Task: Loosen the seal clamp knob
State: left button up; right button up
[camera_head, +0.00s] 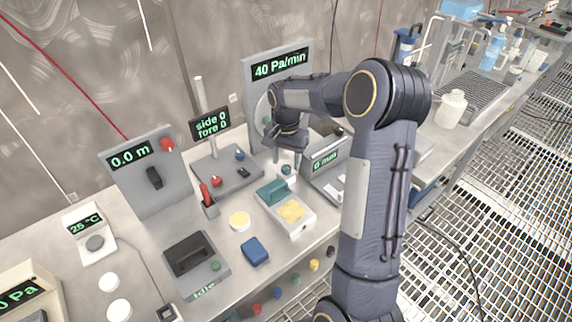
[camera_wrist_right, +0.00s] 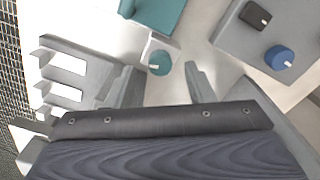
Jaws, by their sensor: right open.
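A small teal knob (camera_head: 286,170) sits on a white block on the bench, close below my right gripper (camera_head: 285,143); no label shows that it is the seal clamp knob. In the right wrist view the teal knob (camera_wrist_right: 160,63) shows between the fingertips of my open right gripper (camera_wrist_right: 162,72), which holds nothing. I cannot tell how high the fingers are above it. A panel reading 40 Pa/min (camera_head: 280,66) stands behind, its round disc partly hidden by my right arm. My left gripper is not in view.
A teal-topped device with a yellow pad (camera_head: 291,211) stands in front of the knob. A grey plate with red and blue knobs (camera_head: 227,180) lies left, a grey display unit (camera_head: 327,160) right. A blue block (camera_head: 255,251) lies near the bench's front edge.

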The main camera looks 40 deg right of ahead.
aim_at(286, 169)
jog(key=shift+f, duration=1.2)
jog(key=c, duration=1)
